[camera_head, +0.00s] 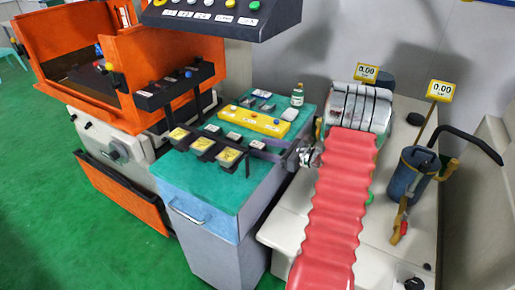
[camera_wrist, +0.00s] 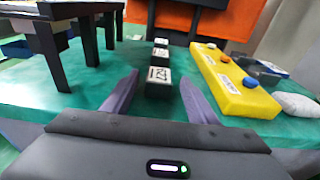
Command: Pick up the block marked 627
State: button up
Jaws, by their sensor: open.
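Several small black blocks with white marked tops stand in a row on the green cabinet top. The nearest block (camera_wrist: 158,82) sits upright between the two purple fingers of my gripper (camera_wrist: 159,80) in the wrist view. Gaps show between the fingers and the block, and my gripper is open. Its mark is too blurred to read surely as 627. A second block (camera_wrist: 160,53) and a third block (camera_wrist: 161,42) stand behind it. In the head view the row shows as small pale tops, with one block (camera_head: 233,137) near the middle; the marks are unreadable there.
A yellow bar with coloured buttons (camera_wrist: 232,85) lies close to the right of the blocks. A black rack on legs (camera_wrist: 60,45) stands to the left. A pale rounded object (camera_wrist: 297,104) lies at the right edge. A small bottle (camera_head: 297,96) stands on the cabinet's far corner.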

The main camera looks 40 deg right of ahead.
aim_at(264, 147)
jog(key=x, duration=0.3)
jog(key=shift+w+a, duration=0.1)
dwell(0.4)
grip_shut()
dwell(0.5)
